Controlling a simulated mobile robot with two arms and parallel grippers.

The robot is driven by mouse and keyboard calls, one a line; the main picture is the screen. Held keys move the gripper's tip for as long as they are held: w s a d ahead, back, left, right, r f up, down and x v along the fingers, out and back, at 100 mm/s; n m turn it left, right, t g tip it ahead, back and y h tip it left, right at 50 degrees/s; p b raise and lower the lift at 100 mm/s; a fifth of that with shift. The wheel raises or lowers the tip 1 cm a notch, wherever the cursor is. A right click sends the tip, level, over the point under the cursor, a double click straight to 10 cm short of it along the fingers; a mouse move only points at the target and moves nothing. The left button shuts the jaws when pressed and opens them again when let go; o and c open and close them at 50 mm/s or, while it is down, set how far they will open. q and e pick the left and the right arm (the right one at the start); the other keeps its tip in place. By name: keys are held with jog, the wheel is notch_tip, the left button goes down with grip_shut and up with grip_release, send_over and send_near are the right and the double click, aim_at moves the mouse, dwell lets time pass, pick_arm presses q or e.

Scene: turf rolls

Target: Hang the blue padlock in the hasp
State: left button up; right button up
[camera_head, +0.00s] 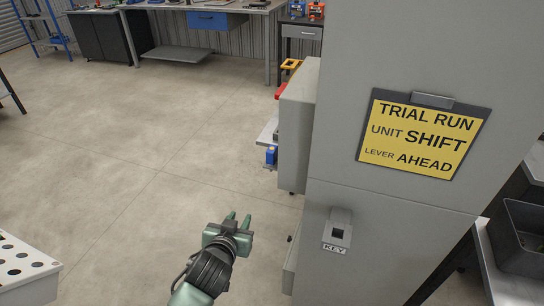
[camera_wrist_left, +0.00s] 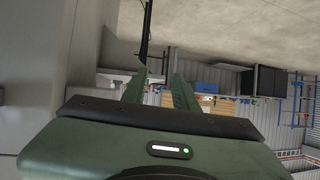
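My left gripper (camera_head: 239,218) is low in front of me, left of the grey cabinet, with its two green fingers apart and nothing between them. In the left wrist view the fingers (camera_wrist_left: 158,88) also stand apart and empty. A small blue object (camera_head: 271,155) shows at a light shelf edge beside the cabinet, beyond the gripper. It is too small to tell whether it is the blue padlock. I cannot make out a hasp in either view. My right gripper is not in view.
A tall grey cabinet (camera_head: 390,240) with a yellow sign (camera_head: 420,135) and a KEY box (camera_head: 338,230) fills the right. A grey box (camera_head: 298,125) juts from its left side. A white perforated surface (camera_head: 25,268) is at lower left. The floor (camera_head: 130,165) between is clear.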

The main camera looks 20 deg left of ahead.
aim_at(269, 159)
pick_arm(q)
jog(key=w+d+r+t, duration=0.1)
jog(key=w+r+t, duration=0.1)
jog(key=w, duration=0.1)
jog(key=w+d+r+m+t+h, duration=0.1)
jog(key=w+r, duration=0.2)
jog(key=w, duration=0.1)
jog(key=w+d+r+t+h, duration=0.1)
jog(key=w+r+t, duration=0.1)
jog(key=w+r, duration=0.1)
jog(key=shift+w+d+r+t, duration=0.2)
jog(key=shift+w+r+t, duration=0.1)
jog(key=shift+w, duration=0.2)
jog(key=w, duration=0.2)
jog(key=w+p, duration=0.1)
jog(key=w, duration=0.1)
jog(key=w+p, duration=0.1)
jog(key=w, duration=0.2)
jog(key=shift+d+r, duration=0.1)
jog(key=shift+r, duration=0.15)
jog(key=shift+w, duration=0.3)
grip_shut()
